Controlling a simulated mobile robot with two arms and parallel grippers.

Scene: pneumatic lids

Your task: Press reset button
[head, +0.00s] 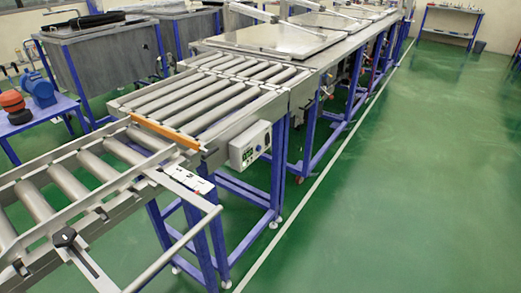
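A small light-grey control box (240,160) is fixed to the side of the roller conveyor, near the middle of the head view. Its front carries dark and green controls, too small to tell apart, so I cannot tell which is the reset button. A pale plate with small dark marks (196,187) lies on the near conveyor's side rail, and its markings are unreadable. Neither of my grippers shows in the head view.
The roller conveyor (215,103) runs back toward flat metal lids (280,40) on blue-legged frames. A metal rail (172,252) juts out at the near conveyor's front. An orange bar (163,132) crosses between conveyor sections. Green floor (400,180) at right is open.

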